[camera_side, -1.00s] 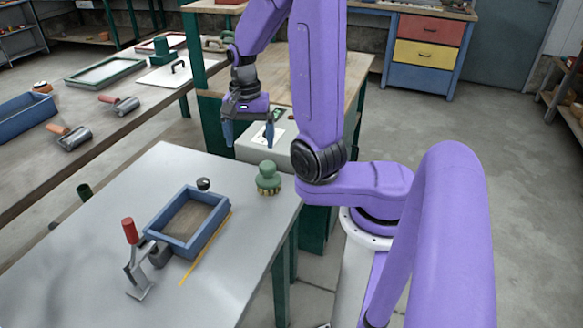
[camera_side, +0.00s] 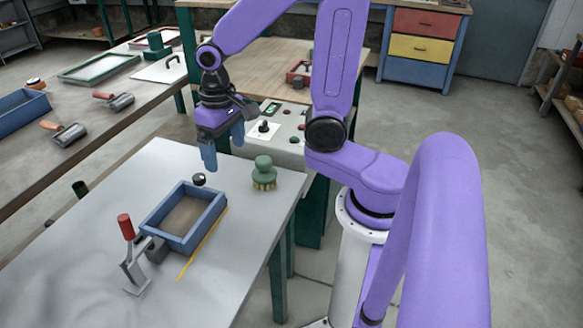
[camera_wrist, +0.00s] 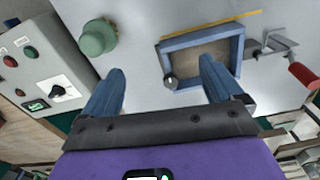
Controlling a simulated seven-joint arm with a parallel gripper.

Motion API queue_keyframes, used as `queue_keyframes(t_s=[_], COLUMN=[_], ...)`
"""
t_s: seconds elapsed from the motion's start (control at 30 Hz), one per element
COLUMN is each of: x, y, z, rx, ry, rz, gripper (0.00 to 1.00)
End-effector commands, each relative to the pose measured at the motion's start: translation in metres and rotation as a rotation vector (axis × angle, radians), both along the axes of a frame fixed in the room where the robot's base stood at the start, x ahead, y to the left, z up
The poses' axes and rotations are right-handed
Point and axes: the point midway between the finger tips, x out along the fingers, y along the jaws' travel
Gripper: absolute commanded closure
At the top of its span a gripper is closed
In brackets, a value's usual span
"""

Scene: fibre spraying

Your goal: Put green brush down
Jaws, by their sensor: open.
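The green brush (camera_side: 263,174) stands upright on the grey table (camera_side: 110,215), bristles down, near the table's right edge. It also shows in the wrist view (camera_wrist: 98,37) at the upper left, apart from my fingers. My gripper (camera_side: 223,150) is open and empty above the table, left of the brush in the side view. In the wrist view its two blue fingers (camera_wrist: 160,88) are spread, with bare grey table and a corner of the blue frame showing between and beyond them.
A blue frame (camera_side: 152,219) with a black knob (camera_side: 199,179) lies left of the brush. A red-handled clamp (camera_side: 126,228) and a yellow strip (camera_side: 203,244) are beside it. A control box (camera_side: 283,150) with buttons stands behind the table.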

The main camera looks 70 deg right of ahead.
Motion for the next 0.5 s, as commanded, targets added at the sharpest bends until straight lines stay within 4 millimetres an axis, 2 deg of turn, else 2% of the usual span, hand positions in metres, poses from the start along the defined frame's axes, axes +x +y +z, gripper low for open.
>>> queue_keyframes(t_s=[0.27, 0.5], x=[-0.034, -0.071], y=[0.018, 0.029], z=[0.005, 0.008], rx=[-0.001, 0.0], ry=[-0.004, -0.008], rz=[0.331, 0.613], gripper=[0.07, 0.07])
